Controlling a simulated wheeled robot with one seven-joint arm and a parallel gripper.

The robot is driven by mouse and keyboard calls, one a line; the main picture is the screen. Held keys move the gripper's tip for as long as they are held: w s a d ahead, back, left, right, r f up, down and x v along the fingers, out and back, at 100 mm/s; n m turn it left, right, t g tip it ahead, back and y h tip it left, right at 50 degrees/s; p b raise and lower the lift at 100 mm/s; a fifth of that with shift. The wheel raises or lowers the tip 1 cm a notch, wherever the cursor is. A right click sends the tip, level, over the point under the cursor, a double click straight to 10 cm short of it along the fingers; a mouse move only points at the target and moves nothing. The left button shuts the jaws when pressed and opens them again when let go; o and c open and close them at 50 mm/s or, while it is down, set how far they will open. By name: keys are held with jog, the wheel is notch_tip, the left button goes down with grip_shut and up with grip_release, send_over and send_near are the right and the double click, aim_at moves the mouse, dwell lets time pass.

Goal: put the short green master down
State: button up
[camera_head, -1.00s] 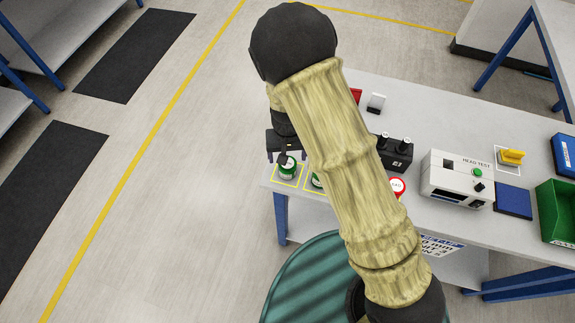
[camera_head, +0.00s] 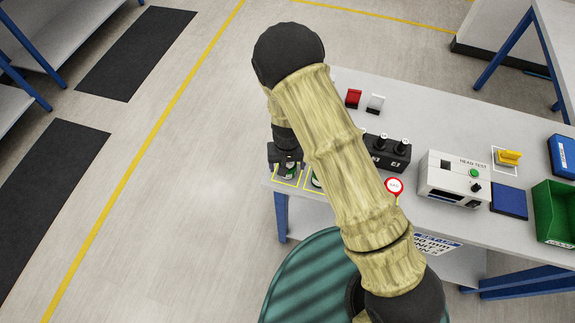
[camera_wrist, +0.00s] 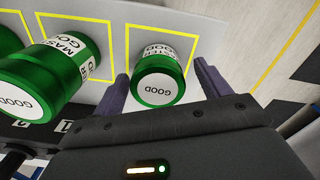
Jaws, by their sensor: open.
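The short green master (camera_wrist: 158,82) stands between the fingers of my gripper (camera_wrist: 162,84) in the wrist view, its round white GOOD label facing the camera. It is inside a yellow-outlined square. My gripper is open, with a finger on each side of it; the right finger shows a small gap. In the head view my gripper (camera_head: 287,158) is over the table's left end and covers much of this master (camera_head: 290,173). A longer green master (camera_wrist: 50,75) stands to the left in its own yellow square.
Another green master (camera_wrist: 8,40) is cut off at the wrist view's left edge. The table edge is close on the left.

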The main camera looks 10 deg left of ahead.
jog(key=shift+s, duration=0.1)
jog(key=shift+d, duration=0.2)
jog(key=shift+a, duration=0.1)
jog(key=c, duration=1.4)
jog(key=shift+o, duration=0.2)
jog(key=shift+r, duration=0.1)
notch_tip(320, 180, up, 10)
jog(key=shift+f+b, duration=0.1)
jog(key=shift+b, duration=0.95)
